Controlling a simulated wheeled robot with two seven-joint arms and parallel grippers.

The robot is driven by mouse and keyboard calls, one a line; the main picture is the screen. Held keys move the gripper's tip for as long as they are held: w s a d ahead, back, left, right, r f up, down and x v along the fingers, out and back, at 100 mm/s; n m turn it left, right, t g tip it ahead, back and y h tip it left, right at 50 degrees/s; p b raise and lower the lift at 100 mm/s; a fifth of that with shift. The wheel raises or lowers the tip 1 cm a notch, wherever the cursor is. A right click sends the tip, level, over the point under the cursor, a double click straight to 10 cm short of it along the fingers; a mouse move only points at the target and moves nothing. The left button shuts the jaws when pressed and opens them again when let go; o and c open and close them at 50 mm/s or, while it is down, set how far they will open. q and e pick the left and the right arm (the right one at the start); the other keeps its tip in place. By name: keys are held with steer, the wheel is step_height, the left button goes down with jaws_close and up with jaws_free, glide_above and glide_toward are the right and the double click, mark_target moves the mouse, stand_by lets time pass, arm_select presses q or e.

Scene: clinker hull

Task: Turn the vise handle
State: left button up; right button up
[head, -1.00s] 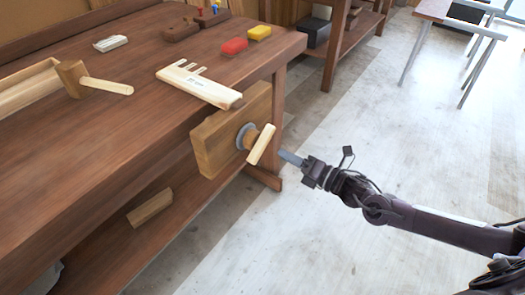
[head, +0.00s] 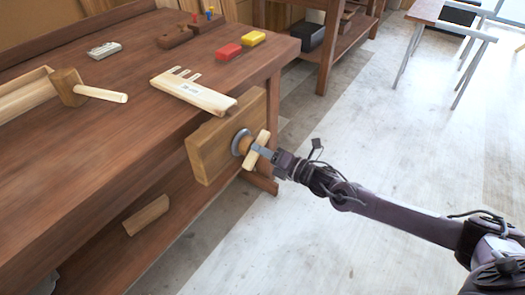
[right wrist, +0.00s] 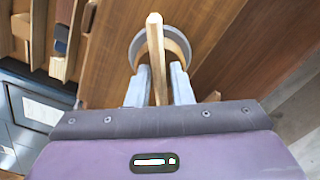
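The vise handle (head: 263,138) is a pale wooden bar set crosswise on the vise screw, in front of a grey round collar (head: 239,143). It stands tilted, its upper end leaning right. The wooden vise jaw (head: 212,155) is on the bench's front right corner. My right gripper (head: 261,151) is at the handle. In the right wrist view the handle (right wrist: 155,40) runs between the two grey fingers (right wrist: 159,72), one on each side, with narrow gaps; the gripper looks open around it. The fingers hide part of the handle in the head view. My left gripper is not in view.
The brown workbench (head: 120,130) fills the left. A notched pale board (head: 194,92) lies on it just above the vise. The floor (head: 350,120) to the right is clear.

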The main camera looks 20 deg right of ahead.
jaws_close()
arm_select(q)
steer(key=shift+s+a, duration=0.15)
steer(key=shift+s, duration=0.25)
arm_select(e)
steer(key=m, duration=0.6)
steer(key=shift+f, duration=0.2)
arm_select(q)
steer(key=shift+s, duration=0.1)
